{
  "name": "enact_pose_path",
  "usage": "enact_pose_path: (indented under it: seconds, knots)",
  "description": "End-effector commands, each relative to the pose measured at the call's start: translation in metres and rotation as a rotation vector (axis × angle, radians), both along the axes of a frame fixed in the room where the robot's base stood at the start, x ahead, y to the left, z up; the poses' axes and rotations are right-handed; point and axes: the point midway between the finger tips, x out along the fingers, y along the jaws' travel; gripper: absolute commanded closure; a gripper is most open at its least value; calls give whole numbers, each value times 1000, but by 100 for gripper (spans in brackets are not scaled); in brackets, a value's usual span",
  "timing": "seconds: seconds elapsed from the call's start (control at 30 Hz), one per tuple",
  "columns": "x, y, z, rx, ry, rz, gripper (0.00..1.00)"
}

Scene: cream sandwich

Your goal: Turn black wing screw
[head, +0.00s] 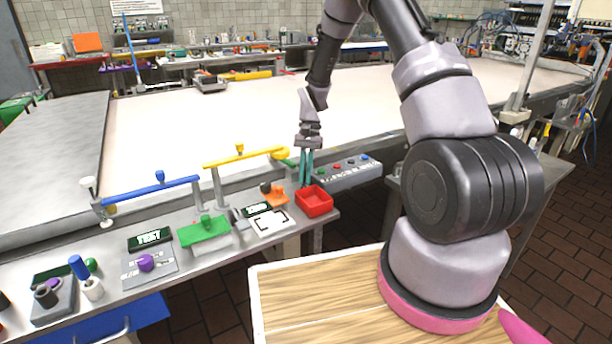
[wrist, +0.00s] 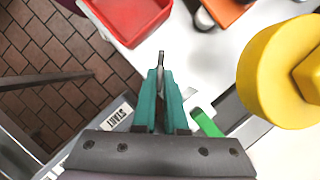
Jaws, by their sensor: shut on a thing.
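My gripper (head: 306,181) points down at the right end of the bench, behind the red tray. In the wrist view its teal fingers (wrist: 160,76) are nearly together. A thin dark piece, which looks like a wing of the black wing screw (wrist: 161,58), sticks out between the fingertips. The rest of the screw is hidden by the fingers. In the head view I cannot make the screw out.
The red tray (head: 314,201) stands close in front of my gripper. The yellow rail (head: 240,157) ends just left of it, with a yellow round end (wrist: 276,72). An orange block (head: 276,196) is at the left. A grey button box (head: 347,173) is at the right.

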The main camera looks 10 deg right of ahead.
Motion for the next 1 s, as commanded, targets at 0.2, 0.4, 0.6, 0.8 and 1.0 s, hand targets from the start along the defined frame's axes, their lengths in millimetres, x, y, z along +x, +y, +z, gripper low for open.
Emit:
enact_pose_path:
  seconds: [0.2,0.4,0.6,0.8,1.0]
  knots:
    - [2,3,0,0,-1,143,100]
    - [2,3,1,0,-1,235,100]
    - [2,4,1,0,-1,278,100]
    - [2,4,0,0,-2,287,100]
    - [2,4,1,0,-2,287,100]
